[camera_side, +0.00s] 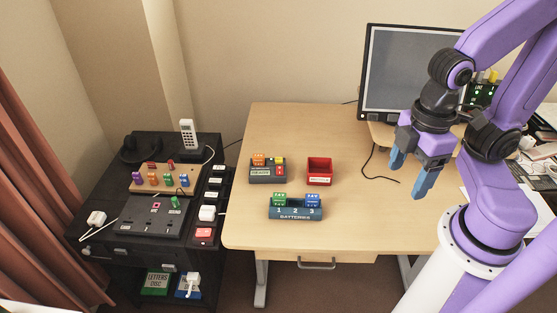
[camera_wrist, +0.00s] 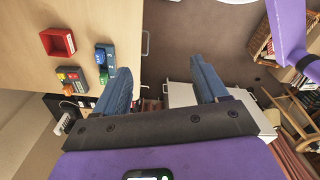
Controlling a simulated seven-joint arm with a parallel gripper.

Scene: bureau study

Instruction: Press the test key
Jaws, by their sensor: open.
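A small dark grey device (camera_side: 267,178) lies on the desk's left part, with an orange block (camera_side: 259,159) and small yellow and red keys on top. It also shows in the wrist view (camera_wrist: 73,86). Any lettering on its keys is too small to read, so I cannot tell which is the test key. My gripper (camera_side: 406,180) is open and empty, above the desk's right part, well to the right of the device. In the wrist view, my gripper (camera_wrist: 160,65) has its blue fingers spread with nothing between them.
A blue BATTERIES rack (camera_side: 296,214) holds a green and a blue block, its middle slot empty. A red tray (camera_side: 319,172) stands behind it. A monitor (camera_side: 410,75) is at the back. A black cabinet (camera_side: 130,258) with coloured pegs and a phone (camera_side: 188,134) stands left.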

